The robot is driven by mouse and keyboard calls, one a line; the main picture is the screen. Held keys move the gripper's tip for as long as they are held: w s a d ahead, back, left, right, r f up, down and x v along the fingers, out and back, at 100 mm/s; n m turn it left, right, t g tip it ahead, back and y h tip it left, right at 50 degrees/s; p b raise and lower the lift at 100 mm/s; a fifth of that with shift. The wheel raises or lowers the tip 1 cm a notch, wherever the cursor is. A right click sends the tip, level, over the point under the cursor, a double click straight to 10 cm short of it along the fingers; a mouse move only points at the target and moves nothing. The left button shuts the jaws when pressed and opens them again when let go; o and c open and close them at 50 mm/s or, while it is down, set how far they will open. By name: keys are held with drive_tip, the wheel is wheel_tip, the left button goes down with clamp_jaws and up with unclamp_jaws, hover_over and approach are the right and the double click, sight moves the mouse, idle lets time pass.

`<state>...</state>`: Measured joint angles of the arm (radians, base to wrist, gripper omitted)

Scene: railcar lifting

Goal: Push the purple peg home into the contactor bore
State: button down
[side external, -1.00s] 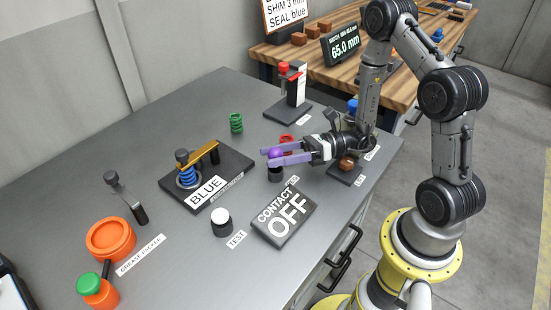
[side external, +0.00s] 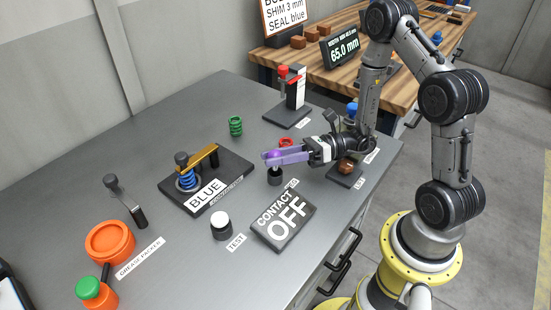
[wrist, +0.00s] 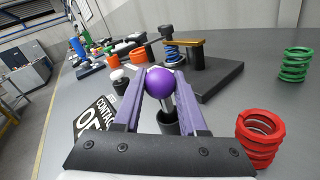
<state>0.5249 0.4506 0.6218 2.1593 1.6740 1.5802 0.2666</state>
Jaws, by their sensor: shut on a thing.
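The purple peg has a round purple knob (wrist: 160,82) and a grey shaft that runs down into a black cylinder, the contactor bore (wrist: 168,122). Part of the shaft shows between knob and cylinder in the wrist view. In the side view the bore's dark body (side external: 275,177) stands on the bench just below the fingertips. My gripper (side external: 272,156) has purple fingers and is shut on the purple peg at its knob, with one finger on each side (wrist: 158,88). The depth of the shaft inside the bore is hidden.
A black block labelled BLUE (side external: 235,163) with a blue spring stands to the left. A red spring (wrist: 260,140) and a green spring (side external: 236,126) stand nearby. A white-topped TEST button (side external: 221,224) is at front left.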

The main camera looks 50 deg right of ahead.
drive_tip(key=shift+r, duration=0.4)
wheel_tip(320, 180, up, 2)
drive_tip(key=shift+r, duration=0.1)
drive_tip(key=s+d+r, duration=0.2)
drive_tip(key=s+r, duration=0.7)
drive_tip(key=s, duration=0.5)
drive_tip(key=w+d+m+t+h, duration=0.2)
drive_tip(key=w+d, duration=0.2)
drive_tip(key=w, duration=0.6)
drive_tip(key=w+d+m+t+h, duration=0.2)
drive_tip(key=w+d, duration=0.3)
drive_tip(key=w, duration=0.5)
drive_tip(key=w+a+r+n+g+y, duration=0.1)
drive_tip(key=w+a+r, duration=0.1)
drive_tip(key=w+a, duration=0.8)
drive_tip(key=w+a+f+n+g+y, duration=0.1)
drive_tip(key=a+f+n+g+y, duration=0.1)
drive_tip(key=a, duration=0.9)
drive_tip(key=shift+a+n+g+y, duration=0.3)
drive_tip(key=shift+n+g+y, duration=0.2)
